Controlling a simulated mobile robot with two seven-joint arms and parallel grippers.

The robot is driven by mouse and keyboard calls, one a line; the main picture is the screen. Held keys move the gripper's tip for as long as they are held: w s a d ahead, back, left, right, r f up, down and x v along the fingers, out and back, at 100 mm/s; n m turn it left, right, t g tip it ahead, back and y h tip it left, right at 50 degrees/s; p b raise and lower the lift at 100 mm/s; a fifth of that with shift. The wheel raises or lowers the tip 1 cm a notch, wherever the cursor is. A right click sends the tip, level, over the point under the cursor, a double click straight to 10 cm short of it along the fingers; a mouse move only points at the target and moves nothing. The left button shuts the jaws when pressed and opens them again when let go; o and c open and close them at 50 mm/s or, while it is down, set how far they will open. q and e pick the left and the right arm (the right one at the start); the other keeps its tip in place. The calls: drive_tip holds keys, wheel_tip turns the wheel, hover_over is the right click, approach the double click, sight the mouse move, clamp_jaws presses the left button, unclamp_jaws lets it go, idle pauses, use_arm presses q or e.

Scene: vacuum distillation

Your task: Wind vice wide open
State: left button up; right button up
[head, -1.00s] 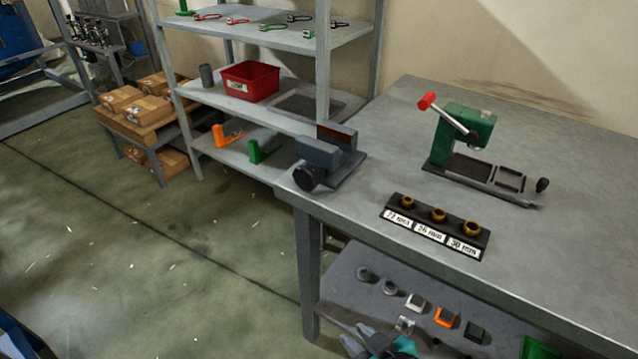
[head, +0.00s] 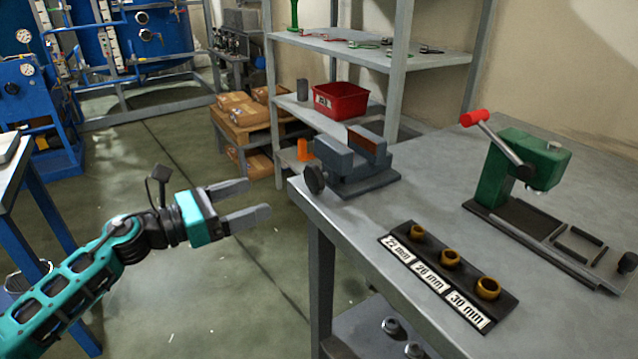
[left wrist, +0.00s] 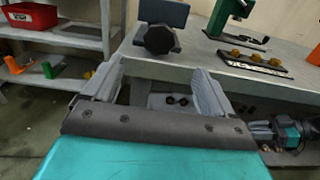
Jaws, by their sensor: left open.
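The blue-grey vice (head: 362,184) sits at the near left corner of the grey workbench (head: 430,190). Its dark round knob (head: 314,179) faces out past the bench edge. A brown face shows on its rear jaw; the gap between the jaws is hard to judge. My left gripper (head: 258,199) is open and empty, over the floor to the left of the bench, apart from the knob. In the left wrist view the knob (left wrist: 159,40) is ahead, beyond my open fingertips (left wrist: 157,70). My right gripper (left wrist: 262,131) shows at right there, low beside the bench; its jaw state is unclear.
A black holder (head: 450,275) with brass rings labelled 22, 26 and 30 mm lies near the bench's front edge. A green press (head: 510,185) with a red-tipped lever stands behind it. Shelving with a red bin (head: 340,101) is behind the vice.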

sight(310, 178)
use_arm(q)
drive_tip(key=x, duration=1.2)
drive_tip(key=shift+w+d, duration=0.15)
drive_tip(key=shift+d, duration=0.1)
use_arm(e)
drive_tip(key=shift+s+a, duration=0.1)
use_arm(q)
drive_tip(key=shift+c, duration=0.4)
drive_tip(key=c, duration=0.9)
drive_tip(key=n+p, duration=0.1)
drive_tip(key=n, duration=0.2)
drive_tip(key=shift+r+p, duration=0.15)
drive_tip(key=shift+p, duration=0.2)
drive_tip(key=n, duration=0.2)
drive_tip(key=shift+w+a+n+p, duration=0.1)
drive_tip(key=shift+n+p, duration=0.2)
drive_tip(key=shift+p, duration=0.1)
drive_tip(key=o, duration=1)
use_arm(e)
drive_tip(key=shift+s+d+r, duration=0.1)
drive_tip(key=shift+d+r, duration=0.1)
drive_tip(key=shift+r, duration=0.55)
